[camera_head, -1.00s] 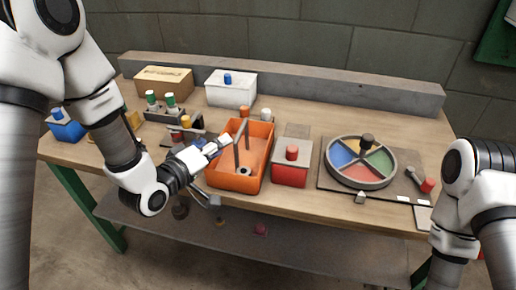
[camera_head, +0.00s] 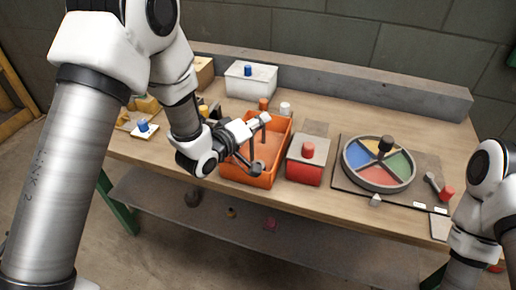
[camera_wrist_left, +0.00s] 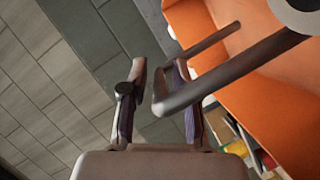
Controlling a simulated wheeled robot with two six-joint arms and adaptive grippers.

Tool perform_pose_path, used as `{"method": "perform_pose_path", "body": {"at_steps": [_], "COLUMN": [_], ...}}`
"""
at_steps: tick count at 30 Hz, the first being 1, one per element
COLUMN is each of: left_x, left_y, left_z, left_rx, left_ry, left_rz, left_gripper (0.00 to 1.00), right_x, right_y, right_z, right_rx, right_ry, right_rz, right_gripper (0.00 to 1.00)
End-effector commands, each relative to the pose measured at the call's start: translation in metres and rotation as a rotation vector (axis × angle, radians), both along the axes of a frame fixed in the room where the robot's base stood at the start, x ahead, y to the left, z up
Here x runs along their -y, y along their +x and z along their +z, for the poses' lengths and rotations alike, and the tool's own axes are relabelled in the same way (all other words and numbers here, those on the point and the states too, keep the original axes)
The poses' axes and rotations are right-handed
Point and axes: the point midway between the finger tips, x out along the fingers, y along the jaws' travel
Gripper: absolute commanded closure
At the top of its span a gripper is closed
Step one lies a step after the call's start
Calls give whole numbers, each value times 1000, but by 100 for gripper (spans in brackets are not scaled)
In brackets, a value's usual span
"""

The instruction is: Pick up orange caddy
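The orange caddy (camera_head: 236,176) stands upright on the bench, left of the red-fronted box. It is an open orange tray with a dark grey handle (camera_head: 264,136) above it. My left gripper (camera_head: 262,119) is at the handle, above the caddy. In the left wrist view, its two fingers (camera_wrist_left: 158,100) are apart, and a bend of the grey handle (camera_wrist_left: 228,75) reaches in between or just in front of them. I cannot tell whether they touch it. The orange wall (camera_wrist_left: 262,95) fills the right side there. My right arm shows at the right edge; its gripper is out of view.
A red-fronted box (camera_head: 304,173) stands close to the right of the caddy. Farther right is a round tray with coloured sections (camera_head: 398,162). A white box (camera_head: 254,89) stands behind, before a long grey block (camera_head: 360,90). Several small items lie left, partly behind my arm.

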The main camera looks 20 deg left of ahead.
Motion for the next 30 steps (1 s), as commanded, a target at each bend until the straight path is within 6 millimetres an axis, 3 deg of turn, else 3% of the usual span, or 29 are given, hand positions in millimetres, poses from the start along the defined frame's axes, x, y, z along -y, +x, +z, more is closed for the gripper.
{"method": "perform_pose_path", "body": {"at_steps": [16, 30], "left_x": [0, 0], "left_y": [0, 0], "left_z": [3, 34], "left_rx": [1, 2], "left_ry": [0, -1], "left_rz": [0, 0], "left_gripper": [100, 100], "right_x": [0, 0], "right_y": [0, 0], "right_z": [0, 4], "right_rx": [0, 0], "right_ry": [0, 0], "right_rz": [0, 0], "right_gripper": [60, 60]}}
